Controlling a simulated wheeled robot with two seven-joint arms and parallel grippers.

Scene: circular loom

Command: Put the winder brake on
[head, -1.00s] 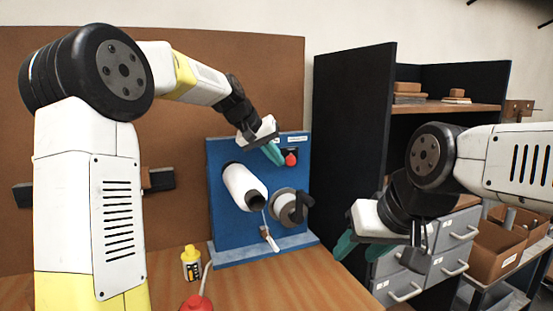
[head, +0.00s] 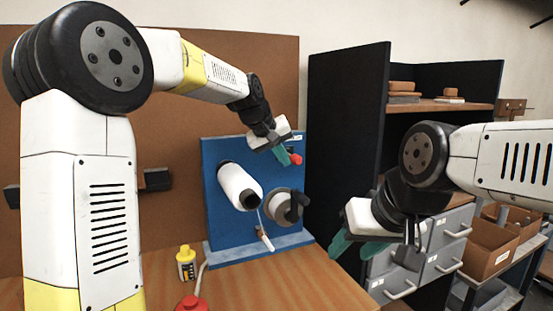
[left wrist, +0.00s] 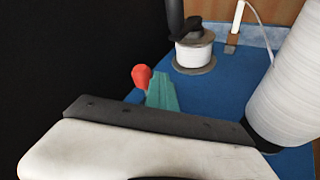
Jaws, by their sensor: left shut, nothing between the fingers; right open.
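The winder is a blue upright board (head: 222,156) with a white yarn cone (head: 238,186) and a flanged spool (head: 283,206) with a black crank. A red knob (head: 296,159) sits near the board's upper right edge, likely the brake handle; its mount is hidden behind my fingers. My left gripper (head: 283,156) is shut and empty, its teal fingers just left of the knob. In the left wrist view the fingers (left wrist: 162,93) are right beside the red knob (left wrist: 142,77), touching or nearly so. My right gripper (head: 355,247) is open and empty, in front of the drawers.
A yellow bottle (head: 186,262) and a red object (head: 193,303) with a tube stand on the wooden table (head: 270,285). A dark shelf unit (head: 345,140) and grey drawers (head: 448,232) stand at the right. The table's front middle is clear.

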